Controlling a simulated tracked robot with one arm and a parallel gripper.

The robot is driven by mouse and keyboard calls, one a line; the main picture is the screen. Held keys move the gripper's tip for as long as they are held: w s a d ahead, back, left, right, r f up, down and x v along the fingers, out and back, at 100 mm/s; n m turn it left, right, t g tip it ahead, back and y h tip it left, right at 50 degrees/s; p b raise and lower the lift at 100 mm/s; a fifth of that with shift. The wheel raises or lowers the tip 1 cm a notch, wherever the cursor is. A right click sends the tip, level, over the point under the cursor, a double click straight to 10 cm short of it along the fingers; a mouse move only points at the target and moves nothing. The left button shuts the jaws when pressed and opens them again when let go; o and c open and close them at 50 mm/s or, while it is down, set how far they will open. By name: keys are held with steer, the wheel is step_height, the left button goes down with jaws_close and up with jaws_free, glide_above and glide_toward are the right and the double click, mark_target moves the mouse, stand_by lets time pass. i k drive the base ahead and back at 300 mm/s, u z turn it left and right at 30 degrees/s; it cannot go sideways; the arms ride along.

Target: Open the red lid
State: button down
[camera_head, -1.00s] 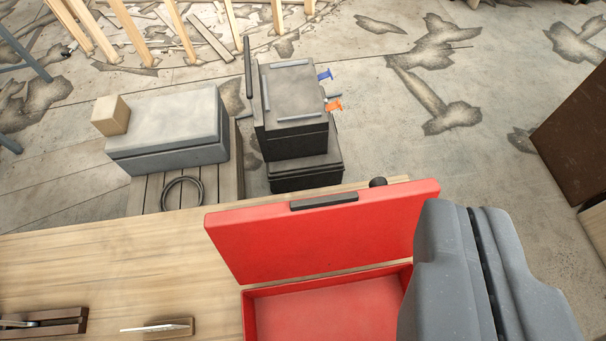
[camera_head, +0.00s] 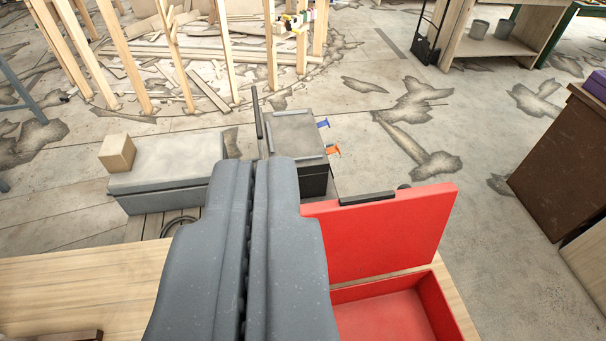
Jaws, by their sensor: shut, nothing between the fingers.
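The red lid (camera_head: 390,232) stands raised, hinged up at the far side of the red box (camera_head: 447,308). A dark handle (camera_head: 367,198) sits on the lid's top edge. The box's inside shows and looks empty. My gripper (camera_head: 249,185) is shut, with its two dark grey fingers side by side and nothing between them. It is in front of the lid's left part and hides the box's left side in this view. I cannot tell whether it touches the lid.
The box rests on a wooden bench (camera_head: 80,285). Behind it stand a grey chest (camera_head: 170,172) with a small wooden block (camera_head: 117,153) and a black toolbox (camera_head: 297,135). A brown cabinet (camera_head: 560,160) is at the right. Concrete floor lies open between.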

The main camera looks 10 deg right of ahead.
mark_target(376, 234)
steer(key=u, duration=0.95)
steer(key=k, duration=1.65)
steer(key=z, duration=0.8)
steer(key=i, duration=1.65)
steer(key=u, duration=0.05)
